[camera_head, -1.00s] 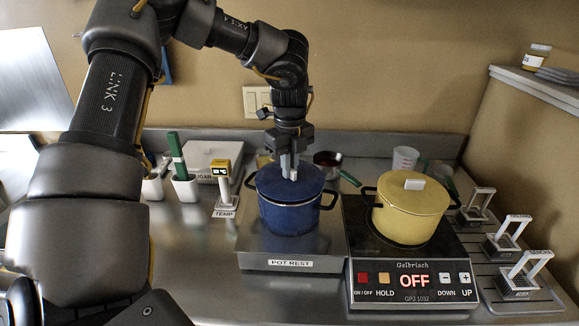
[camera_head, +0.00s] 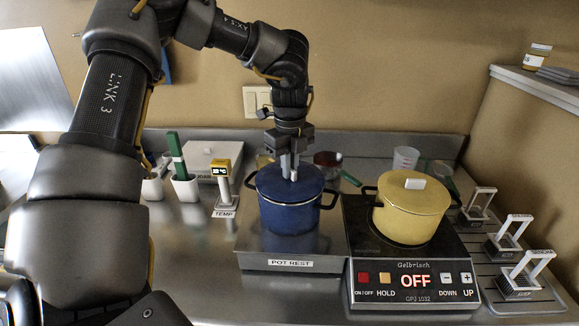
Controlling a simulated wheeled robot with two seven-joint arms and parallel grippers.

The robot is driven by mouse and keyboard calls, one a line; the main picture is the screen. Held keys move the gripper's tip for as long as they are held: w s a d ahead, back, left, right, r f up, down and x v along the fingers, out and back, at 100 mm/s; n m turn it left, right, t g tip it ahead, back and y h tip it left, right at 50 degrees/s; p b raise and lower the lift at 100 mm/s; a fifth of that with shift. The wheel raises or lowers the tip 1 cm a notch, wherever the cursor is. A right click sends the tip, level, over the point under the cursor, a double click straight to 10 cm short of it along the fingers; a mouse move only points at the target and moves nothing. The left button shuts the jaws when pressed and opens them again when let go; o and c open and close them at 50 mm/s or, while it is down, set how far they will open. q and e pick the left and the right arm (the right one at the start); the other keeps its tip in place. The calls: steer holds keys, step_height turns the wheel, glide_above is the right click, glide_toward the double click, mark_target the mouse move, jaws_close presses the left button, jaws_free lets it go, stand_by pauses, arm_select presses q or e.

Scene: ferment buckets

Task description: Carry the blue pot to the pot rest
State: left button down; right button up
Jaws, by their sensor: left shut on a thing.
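The blue pot (camera_head: 290,212) has a blue lid and two black side handles. It is upright on or just over the metal pot rest (camera_head: 330,240), which has a "POT REST" label on its front; I cannot tell if a thin gap is left under it. My left gripper (camera_head: 289,174) points down from above and is shut at the middle of the lid, where the lid's knob is hidden between the fingers. My right gripper is not in view.
A yellow pot (camera_head: 411,207) stands on the burner (camera_head: 416,283), whose display reads OFF, right beside the rest. Several metal stands (camera_head: 509,235) are on the right. A temperature display (camera_head: 222,180) and white cups (camera_head: 186,188) stand on the left.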

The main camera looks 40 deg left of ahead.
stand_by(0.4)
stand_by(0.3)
arm_select(q)
steer(key=c, duration=0.9)
jaws_free()
steer(key=shift+c, duration=0.2)
steer(key=shift+r, duration=0.15)
steer(key=shift+r+p, duration=2.3)
steer(key=shift+r, duration=1.05)
